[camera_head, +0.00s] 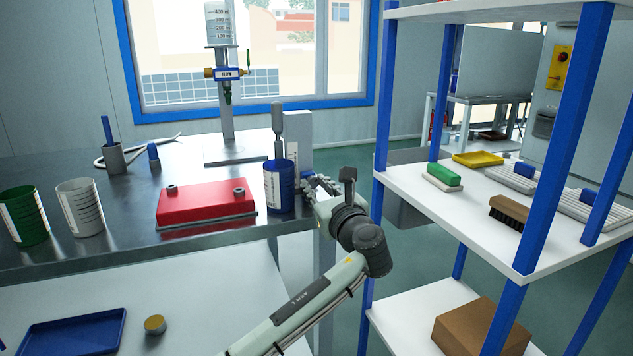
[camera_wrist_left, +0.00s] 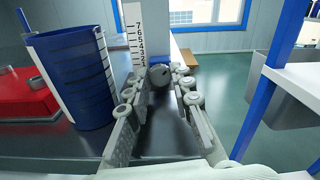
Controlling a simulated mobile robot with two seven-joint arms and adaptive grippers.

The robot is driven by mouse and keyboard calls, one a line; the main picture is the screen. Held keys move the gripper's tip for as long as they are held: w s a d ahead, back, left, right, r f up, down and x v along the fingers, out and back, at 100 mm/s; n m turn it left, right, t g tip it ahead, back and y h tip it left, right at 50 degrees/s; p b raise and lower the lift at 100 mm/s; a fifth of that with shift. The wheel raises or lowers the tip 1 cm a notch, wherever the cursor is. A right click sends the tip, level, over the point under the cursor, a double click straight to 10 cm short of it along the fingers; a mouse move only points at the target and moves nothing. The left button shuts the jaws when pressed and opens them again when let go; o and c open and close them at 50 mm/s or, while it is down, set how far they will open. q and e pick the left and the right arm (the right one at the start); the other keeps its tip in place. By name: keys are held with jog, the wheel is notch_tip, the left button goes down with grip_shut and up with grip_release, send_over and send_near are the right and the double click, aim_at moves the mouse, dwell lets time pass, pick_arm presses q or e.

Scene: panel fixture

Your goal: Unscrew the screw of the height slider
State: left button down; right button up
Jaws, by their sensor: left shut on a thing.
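The height slider's white scale post (camera_wrist_left: 133,32) with black numbers stands at the table edge, and it also shows in the head view (camera_head: 299,130). In the left wrist view, a blue slider block (camera_wrist_left: 143,72) sits low on the post. The screw (camera_wrist_left: 160,75) is a dark grey round knob at the block. My left gripper (camera_wrist_left: 160,80) is shut on the screw, with a fingertip on each side of it. In the head view my left gripper (camera_head: 312,184) is right of the blue cup, and the screw is hidden there. My right gripper is not in view.
A blue cup (camera_head: 279,188) stands close beside my left gripper, and it is large in the left wrist view (camera_wrist_left: 72,75). A red block (camera_head: 205,203) lies left of it. A blue-posted shelf (camera_head: 430,205) stands to the right. Free floor shows between table and shelf.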

pick_arm(q)
jog(key=shift+n, duration=1.5)
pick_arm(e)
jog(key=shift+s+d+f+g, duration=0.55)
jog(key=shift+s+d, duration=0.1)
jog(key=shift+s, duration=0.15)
pick_arm(q)
jog(key=shift+f, duration=0.1)
jog(key=c, duration=1.3)
grip_release()
jog(key=shift+s, duration=0.1)
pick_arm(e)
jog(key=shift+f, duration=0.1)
pick_arm(q)
jog(key=v, duration=1.2)
